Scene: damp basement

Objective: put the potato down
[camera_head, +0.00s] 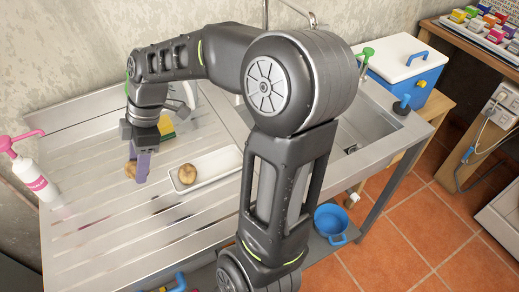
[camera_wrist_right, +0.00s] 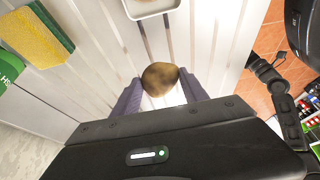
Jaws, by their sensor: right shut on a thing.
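My right gripper (camera_head: 139,168) is over the ribbed metal drainboard (camera_head: 105,225), left of the white tray. Its purple-grey fingers are shut on a brown potato (camera_head: 130,170). In the right wrist view this potato (camera_wrist_right: 160,77) sits between the two fingertips. It is low over the drainboard; I cannot tell whether it touches the metal. A second potato (camera_head: 187,173) lies in the shallow white tray (camera_head: 222,166). The tray's edge also shows at the top of the right wrist view (camera_wrist_right: 150,14). My left gripper is not in view.
A yellow and green sponge (camera_head: 167,130) lies behind the gripper. A white bottle with a pink pump (camera_head: 37,178) stands at the left edge. The sink basin (camera_head: 362,135) is on the right, with a blue and white cooler (camera_head: 402,65) beyond. The drainboard's front is clear.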

